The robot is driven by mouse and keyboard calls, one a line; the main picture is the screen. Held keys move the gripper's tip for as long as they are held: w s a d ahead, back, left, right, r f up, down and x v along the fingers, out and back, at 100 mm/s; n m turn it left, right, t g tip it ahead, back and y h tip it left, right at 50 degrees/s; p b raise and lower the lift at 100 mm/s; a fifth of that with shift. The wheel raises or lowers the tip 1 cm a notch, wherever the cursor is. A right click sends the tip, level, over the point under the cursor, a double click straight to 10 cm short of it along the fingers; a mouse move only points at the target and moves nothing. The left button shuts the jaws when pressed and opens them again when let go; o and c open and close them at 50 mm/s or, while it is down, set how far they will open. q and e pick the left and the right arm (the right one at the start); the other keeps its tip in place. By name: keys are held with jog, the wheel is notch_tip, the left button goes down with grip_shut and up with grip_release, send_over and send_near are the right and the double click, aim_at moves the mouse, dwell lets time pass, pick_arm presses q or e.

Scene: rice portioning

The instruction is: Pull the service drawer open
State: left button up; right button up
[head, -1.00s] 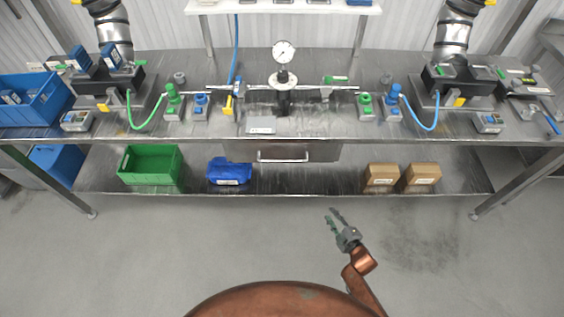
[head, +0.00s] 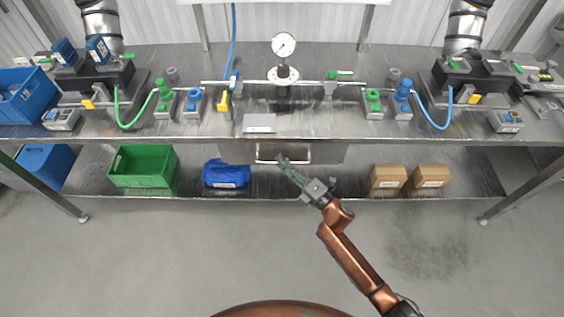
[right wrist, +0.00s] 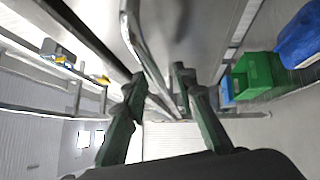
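The service drawer (head: 328,153) is a grey metal front under the middle of the workbench and looks shut. Its pale bar handle (head: 265,161) runs across the front. My right gripper (head: 286,164) reaches up from the lower right, its fingertips overlapping the handle in the head view. In the right wrist view the green fingers of my right gripper (right wrist: 157,85) are spread apart. The drawer handle (right wrist: 138,45) runs between their tips there, and no grip on it shows. My left gripper is not in view.
The workbench (head: 300,126) carries a pressure gauge (head: 284,45), valves and hoses above the drawer. On the lower shelf stand a green crate (head: 143,167), a blue bundle (head: 226,174) and two cardboard boxes (head: 388,178). The floor in front is clear.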

jog(key=shift+w+a, duration=0.3)
jog(key=shift+a, duration=0.05)
jog(key=shift+c, duration=0.3)
grip_shut()
